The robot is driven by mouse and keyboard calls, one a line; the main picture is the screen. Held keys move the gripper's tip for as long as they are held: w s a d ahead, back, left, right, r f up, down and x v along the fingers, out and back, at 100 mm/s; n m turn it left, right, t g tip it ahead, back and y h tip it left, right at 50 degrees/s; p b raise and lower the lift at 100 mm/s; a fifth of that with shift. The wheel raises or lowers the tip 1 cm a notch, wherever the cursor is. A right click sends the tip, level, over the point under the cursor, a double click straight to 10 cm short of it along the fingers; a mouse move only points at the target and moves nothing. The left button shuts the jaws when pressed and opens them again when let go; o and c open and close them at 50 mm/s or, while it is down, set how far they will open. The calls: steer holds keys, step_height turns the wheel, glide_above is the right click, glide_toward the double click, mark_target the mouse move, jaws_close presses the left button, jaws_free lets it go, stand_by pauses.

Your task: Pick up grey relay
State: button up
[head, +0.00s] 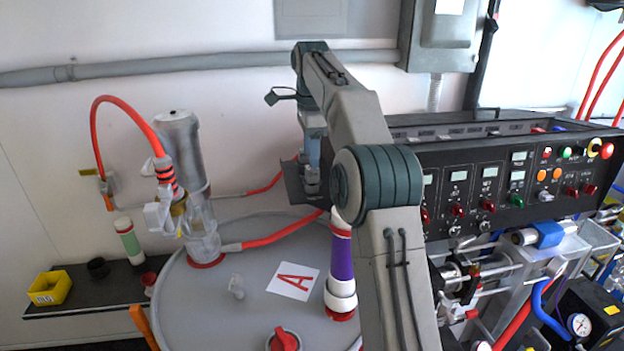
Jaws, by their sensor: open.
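My arm rises through the middle of the head view, bends at the top and hangs down toward the back of the tank. My gripper (312,184) is at its lower end, small and partly hidden behind my own arm. It is open, in front of a dark plate (292,186) at the left end of the control panel. I cannot pick out a grey relay for certain. It may be hidden behind my arm or too small to tell.
A grey tank (210,310) with a red "A" label (294,281) fills the lower middle. A black control panel (520,185) stands at right. A clear cylinder with a red hose (130,105) rises at left. A yellow bin (50,288) sits on a dark shelf.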

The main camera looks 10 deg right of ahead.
mark_target(312, 177)
steer(key=shift+s+f, duration=0.15)
steer(key=shift+f, duration=2.35)
steer(key=c, duration=1.1)
